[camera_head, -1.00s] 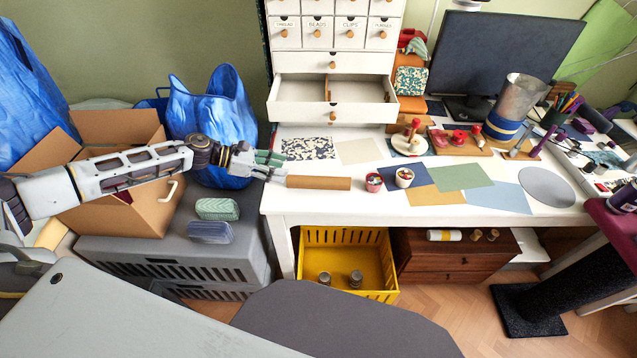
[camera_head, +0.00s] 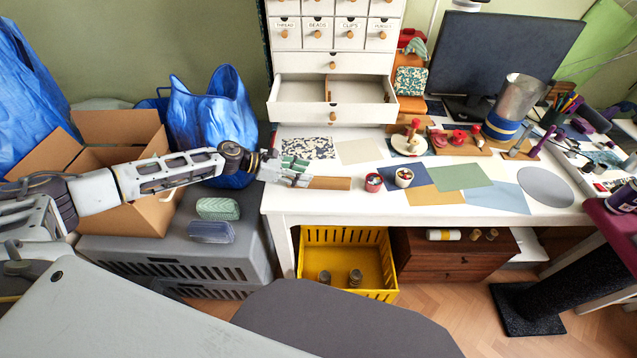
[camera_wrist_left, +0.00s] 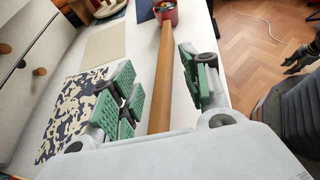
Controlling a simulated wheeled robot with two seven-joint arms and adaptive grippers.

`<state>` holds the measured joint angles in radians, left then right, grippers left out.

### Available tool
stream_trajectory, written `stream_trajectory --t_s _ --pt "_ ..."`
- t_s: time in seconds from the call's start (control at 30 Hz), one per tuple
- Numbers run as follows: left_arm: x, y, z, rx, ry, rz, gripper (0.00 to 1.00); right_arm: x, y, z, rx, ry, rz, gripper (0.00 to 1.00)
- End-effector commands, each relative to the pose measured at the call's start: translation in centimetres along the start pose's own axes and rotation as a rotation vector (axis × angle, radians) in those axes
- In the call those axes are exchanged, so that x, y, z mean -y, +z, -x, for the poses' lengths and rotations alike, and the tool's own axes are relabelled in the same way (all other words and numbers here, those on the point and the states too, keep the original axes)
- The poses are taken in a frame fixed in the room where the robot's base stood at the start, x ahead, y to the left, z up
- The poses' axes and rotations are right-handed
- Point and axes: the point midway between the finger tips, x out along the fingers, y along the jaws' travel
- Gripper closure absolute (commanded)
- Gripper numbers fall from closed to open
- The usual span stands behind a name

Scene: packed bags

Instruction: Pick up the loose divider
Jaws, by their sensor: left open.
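The loose divider is a thin brown strip (camera_head: 331,183) lying along the front left part of the white desk. My left gripper (camera_head: 300,172) is open over the strip's left end, its green pads to either side of it. In the left wrist view the strip (camera_wrist_left: 161,75) runs between the open finger pads (camera_wrist_left: 160,95), and nothing shows them pressed on it. The open drawer (camera_head: 330,95) of the white cabinet has a divider standing inside. My right gripper is not seen in the head view; a dark gripper-like shape at the right of the wrist view is unclear.
A patterned sheet (camera_head: 308,148) and other paper sheets lie behind and to the right. A yellow crate (camera_head: 345,262) stands below the desk. A cardboard box (camera_head: 120,160) is under my left arm.

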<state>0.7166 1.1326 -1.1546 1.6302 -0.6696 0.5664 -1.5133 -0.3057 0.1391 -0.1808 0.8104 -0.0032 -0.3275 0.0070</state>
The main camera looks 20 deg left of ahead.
Motion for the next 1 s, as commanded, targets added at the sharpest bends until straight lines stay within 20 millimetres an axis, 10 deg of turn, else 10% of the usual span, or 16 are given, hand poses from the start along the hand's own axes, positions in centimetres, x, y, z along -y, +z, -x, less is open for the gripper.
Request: stream_trajectory --t_s 1.0 --pt "-0.2 -0.7 -4.8 0.001 -0.001 0.0 0.53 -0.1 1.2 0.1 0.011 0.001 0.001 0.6"
